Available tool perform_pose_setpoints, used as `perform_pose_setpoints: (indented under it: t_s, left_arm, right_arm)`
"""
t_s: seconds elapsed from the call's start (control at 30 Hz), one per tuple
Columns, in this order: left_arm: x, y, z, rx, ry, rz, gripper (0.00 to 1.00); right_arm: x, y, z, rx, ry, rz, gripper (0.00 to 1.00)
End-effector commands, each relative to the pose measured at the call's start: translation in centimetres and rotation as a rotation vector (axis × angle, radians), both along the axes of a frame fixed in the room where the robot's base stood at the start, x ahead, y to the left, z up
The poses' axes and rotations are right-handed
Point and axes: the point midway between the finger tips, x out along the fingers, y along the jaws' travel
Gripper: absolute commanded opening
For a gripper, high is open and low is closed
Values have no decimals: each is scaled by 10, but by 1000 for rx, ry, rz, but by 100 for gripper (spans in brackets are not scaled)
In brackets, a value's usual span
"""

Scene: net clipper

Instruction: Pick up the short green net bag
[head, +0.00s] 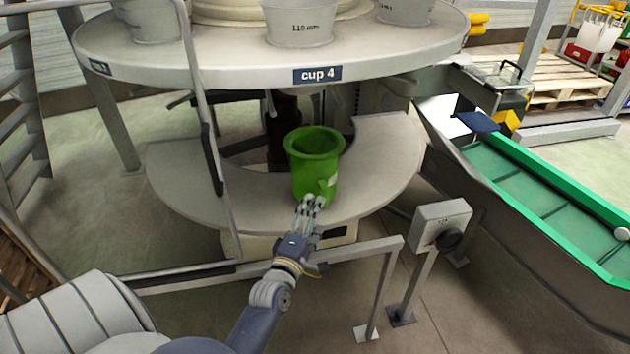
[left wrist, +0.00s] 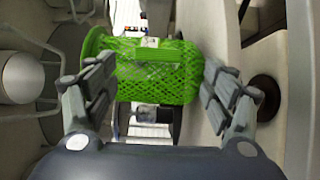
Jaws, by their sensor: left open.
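The short green net bag (head: 314,165) stands upright on the curved grey lower shelf in the head view, its round rim open at the top. In the left wrist view the green net bag (left wrist: 160,70) shows its mesh and a small pale label, and lies ahead of the fingers. My left gripper (head: 310,205) is at the near side of the bag, low on its body. Its fingers are open in the left wrist view (left wrist: 158,92), one on each side of the bag's outline. I cannot tell whether they touch it. My right gripper is not in view.
A round upper table labelled cup 4 (head: 270,62) with several grey cups overhangs the curved shelf (head: 190,185). A metal rail (head: 385,290) and a grey switch box (head: 440,225) stand in front. A green conveyor (head: 530,180) runs at the right.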

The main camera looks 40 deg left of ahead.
Motion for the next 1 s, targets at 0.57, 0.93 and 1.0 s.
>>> perform_pose_setpoints:
  t_s: [0.57,0.93,1.0]
  left_arm:
    - [59,17,1,3,2,0,77]
    - [62,18,3,3,4,-1,59]
    - [62,18,3,3,4,-1,43]
  right_arm:
    - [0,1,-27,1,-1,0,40]
    - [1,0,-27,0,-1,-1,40]
    - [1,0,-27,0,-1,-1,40]
